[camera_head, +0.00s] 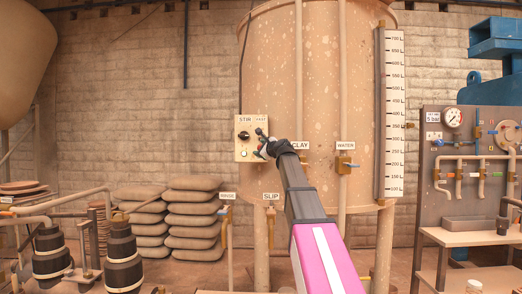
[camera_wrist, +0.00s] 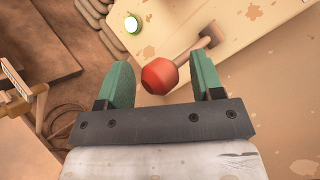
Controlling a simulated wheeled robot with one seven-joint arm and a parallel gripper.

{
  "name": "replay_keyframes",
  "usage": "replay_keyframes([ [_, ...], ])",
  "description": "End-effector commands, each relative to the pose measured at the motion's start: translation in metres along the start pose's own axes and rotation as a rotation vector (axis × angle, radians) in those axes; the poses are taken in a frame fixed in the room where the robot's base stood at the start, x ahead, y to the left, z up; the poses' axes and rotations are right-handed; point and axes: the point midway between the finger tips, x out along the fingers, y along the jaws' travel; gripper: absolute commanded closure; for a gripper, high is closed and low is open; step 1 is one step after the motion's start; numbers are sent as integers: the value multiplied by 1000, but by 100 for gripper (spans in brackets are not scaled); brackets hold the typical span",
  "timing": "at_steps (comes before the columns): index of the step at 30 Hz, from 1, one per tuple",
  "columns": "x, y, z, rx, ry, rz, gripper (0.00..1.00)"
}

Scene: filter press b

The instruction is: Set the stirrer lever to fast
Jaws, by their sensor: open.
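The cream stirrer panel (camera_head: 240,125), marked STIR, is mounted on the front of the big speckled tank. A small label at its upper right is hard to read. In the wrist view the lever's red ball knob (camera_wrist: 158,77) sits between my fingers, with gaps on both sides. Its brown-grey stem (camera_wrist: 203,40) runs up and right to the panel. My gripper (camera_wrist: 160,68) has two teal fingers, spread open and holding nothing. In the head view my gripper (camera_head: 262,147) is at the panel's right side and hides part of the lever. The exact lever setting cannot be told.
A black knob (camera_head: 244,135) and a pale round button (camera_head: 244,153) are on the panel; the button also glows green-white in the wrist view (camera_wrist: 132,24). Vertical pipes with CLAY and WATER valves (camera_head: 345,163) stand right of the panel. Stacked sacks (camera_head: 193,220) lie below left.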

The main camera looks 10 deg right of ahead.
Motion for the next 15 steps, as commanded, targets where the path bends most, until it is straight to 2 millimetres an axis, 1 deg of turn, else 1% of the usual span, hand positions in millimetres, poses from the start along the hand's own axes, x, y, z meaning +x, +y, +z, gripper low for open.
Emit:
replay_keyframes([
  [6, 0, 0, 0, 0, 0, 0, 39],
  [7, 0, 0, 0, 0, 0, 0, 46],
  [8, 0, 0, 0, 0, 0, 0, 56],
  [9, 0, 0, 0, 0, 0, 0, 69],
  [11, 0, 1, 0, 0, 0, 2, 88],
  [12, 0, 1, 0, 0, 0, 3, 100],
  [15, 0, 2, 0, 0, 0, 6, 100],
])
